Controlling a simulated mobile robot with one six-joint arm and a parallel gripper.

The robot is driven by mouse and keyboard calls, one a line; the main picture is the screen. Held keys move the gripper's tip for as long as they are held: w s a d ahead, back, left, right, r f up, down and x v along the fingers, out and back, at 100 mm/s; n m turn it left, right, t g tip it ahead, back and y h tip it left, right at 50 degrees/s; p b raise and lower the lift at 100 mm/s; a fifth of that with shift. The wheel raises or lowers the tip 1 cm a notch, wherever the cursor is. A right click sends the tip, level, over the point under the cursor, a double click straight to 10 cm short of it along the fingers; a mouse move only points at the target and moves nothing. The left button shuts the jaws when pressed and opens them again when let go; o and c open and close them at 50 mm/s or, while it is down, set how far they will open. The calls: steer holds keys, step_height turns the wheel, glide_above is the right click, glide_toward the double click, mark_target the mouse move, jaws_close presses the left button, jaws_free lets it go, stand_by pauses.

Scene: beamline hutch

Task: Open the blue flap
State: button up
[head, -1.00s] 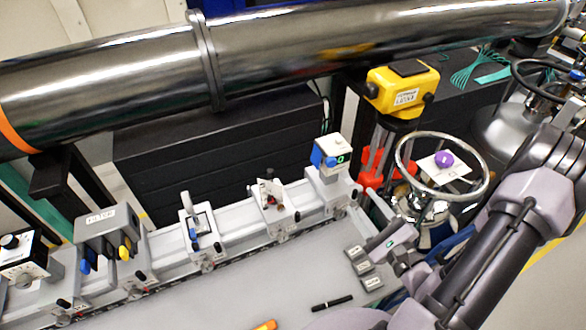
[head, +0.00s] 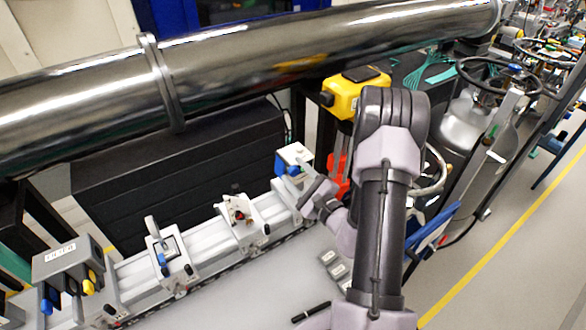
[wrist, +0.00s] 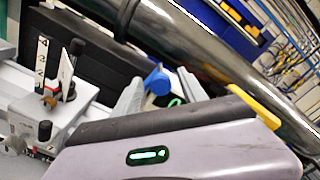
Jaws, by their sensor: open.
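The blue flap (head: 281,166) is on the left face of a small white box-shaped device at the far right end of the rail. In the wrist view the blue flap (wrist: 157,81) shows between my two grey fingers. My gripper (head: 310,182) is open, close to the right and front of the white device (head: 294,153). The wrist view also shows my open gripper (wrist: 158,87), with a bit of the device's green display behind it. I cannot tell whether a finger touches the flap or device.
A long steel pipe (head: 250,50) runs above and behind the rail. A yellow box (head: 342,98) on a red-clamped post stands just right of the device. An optic mount (head: 238,212) stands on the rail to its left. A pen (head: 311,312) lies on the grey table.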

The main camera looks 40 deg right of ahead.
steer(key=shift+w+d, duration=0.1)
steer(key=shift+w, duration=0.55)
steer(key=shift+c, duration=0.3)
jaws_close()
stand_by(0.6)
